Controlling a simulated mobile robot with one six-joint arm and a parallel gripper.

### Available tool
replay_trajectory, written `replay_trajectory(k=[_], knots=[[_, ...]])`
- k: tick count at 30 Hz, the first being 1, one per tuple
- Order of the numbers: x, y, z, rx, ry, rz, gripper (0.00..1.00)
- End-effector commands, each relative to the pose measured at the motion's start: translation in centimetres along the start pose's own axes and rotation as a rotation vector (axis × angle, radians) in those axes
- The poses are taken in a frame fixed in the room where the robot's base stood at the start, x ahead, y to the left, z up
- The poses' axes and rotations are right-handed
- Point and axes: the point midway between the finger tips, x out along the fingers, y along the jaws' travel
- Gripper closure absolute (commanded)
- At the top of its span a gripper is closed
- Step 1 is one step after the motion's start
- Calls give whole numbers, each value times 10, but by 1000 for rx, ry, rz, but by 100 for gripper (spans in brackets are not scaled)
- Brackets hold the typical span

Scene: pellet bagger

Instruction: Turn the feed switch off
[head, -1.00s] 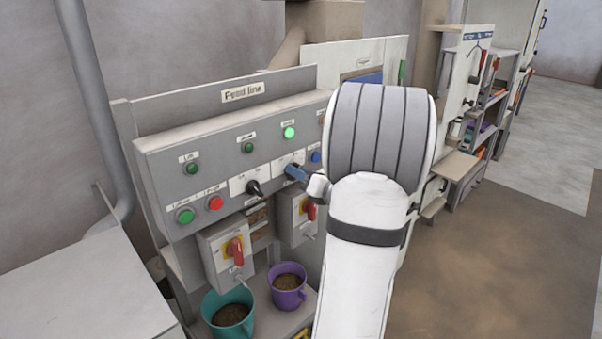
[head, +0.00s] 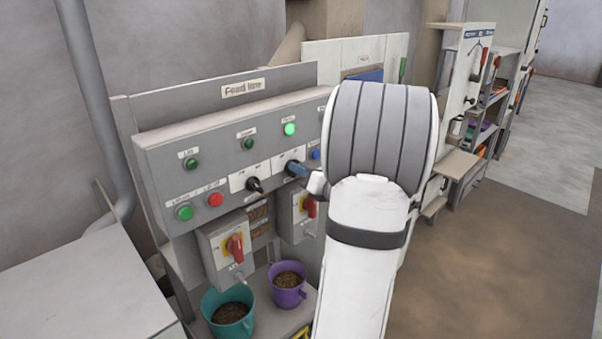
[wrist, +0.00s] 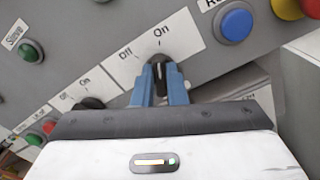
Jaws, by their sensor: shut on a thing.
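The switch at my gripper has a black rotary knob (wrist: 160,76) on a white plate marked Off and On. Its white pointer line points toward On in the wrist view. My gripper (wrist: 159,88) is shut on this knob, with one blue finger on each side. In the head view the blue fingers (head: 298,170) reach the right-hand of two switches, under a lit green lamp (head: 289,129). My arm covers part of the panel there. I cannot read the lit lamp's label.
A second black knob (head: 254,186) sits close to the left. Green (head: 184,212) and red (head: 215,199) buttons are further left. A blue button (wrist: 236,25) is to the right. Red-handled switches (head: 234,246) and teal (head: 228,325) and purple (head: 287,297) buckets are below.

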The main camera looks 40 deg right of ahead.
Motion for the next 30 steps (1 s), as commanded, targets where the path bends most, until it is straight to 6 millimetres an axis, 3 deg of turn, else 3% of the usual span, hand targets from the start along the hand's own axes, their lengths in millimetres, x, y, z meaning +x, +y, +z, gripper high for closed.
replay_trajectory(k=[30], knots=[[0,2,-7,-841,-2,-1,100]])
